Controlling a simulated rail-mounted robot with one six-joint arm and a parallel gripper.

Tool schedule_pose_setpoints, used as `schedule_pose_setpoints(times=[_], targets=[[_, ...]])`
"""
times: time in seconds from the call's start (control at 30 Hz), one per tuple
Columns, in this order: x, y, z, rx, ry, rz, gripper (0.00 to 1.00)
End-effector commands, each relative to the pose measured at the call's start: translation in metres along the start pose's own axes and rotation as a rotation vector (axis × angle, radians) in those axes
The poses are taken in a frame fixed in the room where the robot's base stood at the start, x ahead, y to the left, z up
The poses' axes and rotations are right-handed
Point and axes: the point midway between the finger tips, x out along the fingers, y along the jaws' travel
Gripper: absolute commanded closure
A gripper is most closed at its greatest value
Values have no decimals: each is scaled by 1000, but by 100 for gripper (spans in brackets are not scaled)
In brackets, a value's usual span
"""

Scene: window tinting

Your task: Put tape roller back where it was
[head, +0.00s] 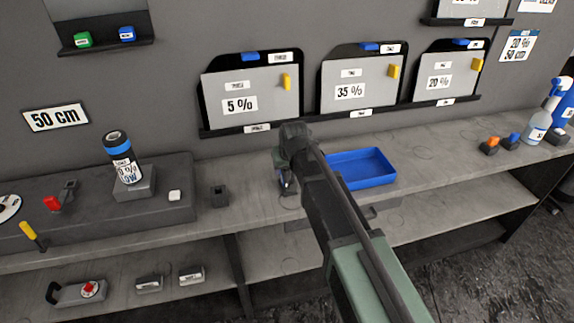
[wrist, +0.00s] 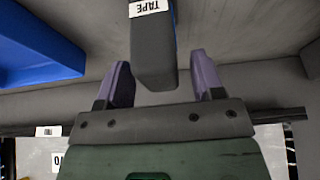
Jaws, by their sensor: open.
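My gripper (wrist: 161,72) is open, its two purple fingers apart. A dark grey block with a white TAPE label (wrist: 152,42) reaches between the fingers, with a gap showing on each side. I cannot tell whether this block is a stand or part of the tape roller. In the head view my gripper (head: 286,184) is low over the worktop, left of the blue tray, and my arm hides much of that spot. I cannot make out the tape roller clearly in either view.
The blue tray (head: 362,168) stands close to my gripper; it also shows in the wrist view (wrist: 38,45). Wall racks hold film sheets (head: 250,92) behind. A lower shelf runs underneath.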

Motion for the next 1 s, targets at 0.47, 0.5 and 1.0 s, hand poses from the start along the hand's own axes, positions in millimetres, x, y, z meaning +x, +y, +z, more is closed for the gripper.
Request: schedule_pose_setpoints(times=[0.47,0.5,1.0], targets=[[-108,0,-1,0,0,0,38],[-107,0,-1,0,0,0,38],[-167,110,184,236,-313,58,38]])
